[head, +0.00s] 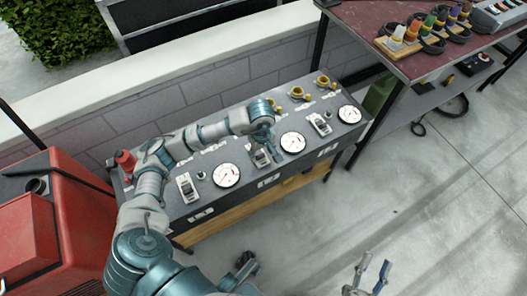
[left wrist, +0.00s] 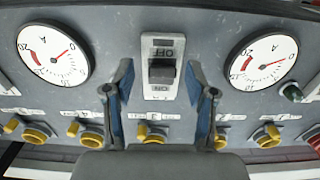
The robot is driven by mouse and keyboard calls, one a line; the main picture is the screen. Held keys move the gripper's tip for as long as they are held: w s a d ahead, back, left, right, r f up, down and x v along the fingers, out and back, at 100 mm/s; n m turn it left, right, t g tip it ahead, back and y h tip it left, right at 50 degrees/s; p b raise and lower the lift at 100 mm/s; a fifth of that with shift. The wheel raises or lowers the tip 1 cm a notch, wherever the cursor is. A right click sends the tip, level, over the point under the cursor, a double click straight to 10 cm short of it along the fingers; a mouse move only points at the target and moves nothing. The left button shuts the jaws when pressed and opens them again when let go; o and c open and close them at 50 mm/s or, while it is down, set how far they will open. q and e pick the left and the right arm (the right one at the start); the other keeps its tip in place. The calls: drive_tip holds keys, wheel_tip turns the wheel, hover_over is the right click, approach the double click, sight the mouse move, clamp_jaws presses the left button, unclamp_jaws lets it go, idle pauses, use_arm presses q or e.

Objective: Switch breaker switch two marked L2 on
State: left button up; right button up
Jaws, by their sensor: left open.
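The middle breaker switch (head: 262,157) sits on the sloped dark control panel. In the left wrist view this switch (left wrist: 162,70) has a black lever on a white plate, with inverted OFF above and ON below. I cannot clearly tell the lever's position, and no L2 mark is readable. My left gripper (head: 264,141) is over this switch. In the left wrist view its blue fingertips (left wrist: 161,95) are open, one on each side of the plate, with nothing between them. My right gripper (head: 370,276) is open and empty at the bottom, away from the panel.
Round gauges (head: 226,175) (head: 293,142) flank the middle switch. Other switches (head: 187,187) (head: 320,123) stand left and right. Yellow connectors (head: 297,92) line the back. A red machine (head: 45,220) stands left; a table (head: 400,62) with cables stands right.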

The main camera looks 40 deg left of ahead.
use_arm(q)
drive_tip(key=shift+f, duration=0.2)
drive_tip(key=shift+a, duration=0.25)
drive_tip(key=shift+a+f, duration=0.1)
drive_tip(key=shift+a, duration=0.05)
drive_tip(key=c, duration=0.4)
clamp_jaws()
use_arm(e)
drive_tip(key=shift+w+a+r, duration=0.1)
drive_tip(key=shift+a+r, duration=0.05)
drive_tip(key=shift+a, duration=0.2)
